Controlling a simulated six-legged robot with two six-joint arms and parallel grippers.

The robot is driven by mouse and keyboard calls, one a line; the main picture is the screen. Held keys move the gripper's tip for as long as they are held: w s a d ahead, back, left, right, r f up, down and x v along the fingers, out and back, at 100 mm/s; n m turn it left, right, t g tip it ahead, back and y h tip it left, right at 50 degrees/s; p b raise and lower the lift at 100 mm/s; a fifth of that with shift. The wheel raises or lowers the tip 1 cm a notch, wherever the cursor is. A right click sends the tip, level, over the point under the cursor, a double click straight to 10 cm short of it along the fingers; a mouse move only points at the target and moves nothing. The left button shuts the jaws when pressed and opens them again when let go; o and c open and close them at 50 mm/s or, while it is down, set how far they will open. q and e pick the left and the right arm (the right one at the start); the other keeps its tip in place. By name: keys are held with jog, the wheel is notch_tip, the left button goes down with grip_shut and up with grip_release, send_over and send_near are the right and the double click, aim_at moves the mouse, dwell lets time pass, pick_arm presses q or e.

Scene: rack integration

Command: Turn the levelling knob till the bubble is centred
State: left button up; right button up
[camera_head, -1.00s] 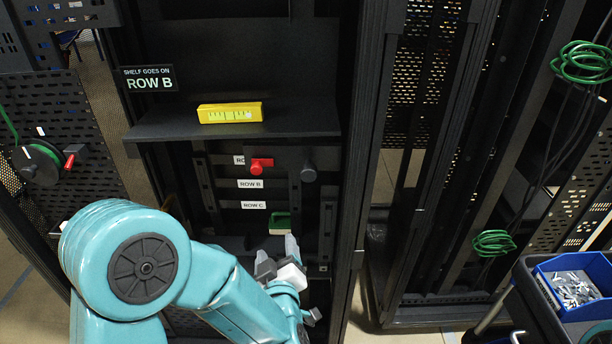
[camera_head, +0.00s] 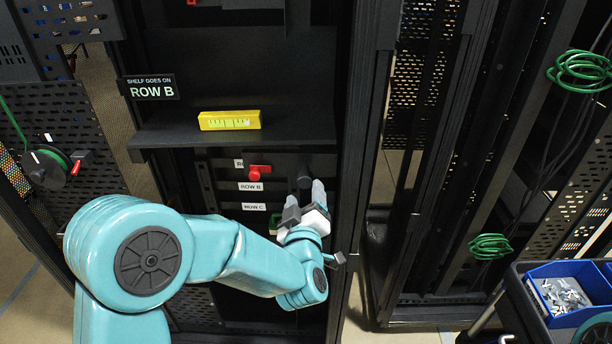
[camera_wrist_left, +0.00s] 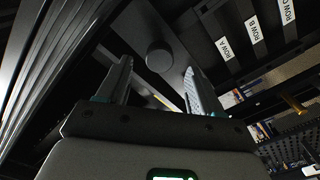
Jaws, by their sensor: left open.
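A yellow spirit level (camera_head: 230,120) lies on the black shelf (camera_head: 165,138) in the head view. Its pale vial faces me, but the bubble is too small to place. My left gripper (camera_head: 305,187) is open below the shelf, right of the red-handled part. The dark round levelling knob (camera_wrist_left: 159,56) shows in the left wrist view, ahead of and between the two fingertips of the left gripper (camera_wrist_left: 158,70). The fingers are not closed on it. My right gripper is out of view.
A red handle (camera_head: 257,171) sticks out left of my left gripper, beside the row labels (camera_head: 250,187). A rack post (camera_head: 360,190) stands close on the right. A blue bin (camera_head: 563,290) of small metal parts sits on a cart at lower right.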

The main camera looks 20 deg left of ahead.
aim_at(305, 184)
pick_arm(q)
jog(key=p+x, duration=0.1)
jog(key=x, duration=0.5)
jog(key=shift+s, duration=0.1)
jog(key=c, duration=1.1)
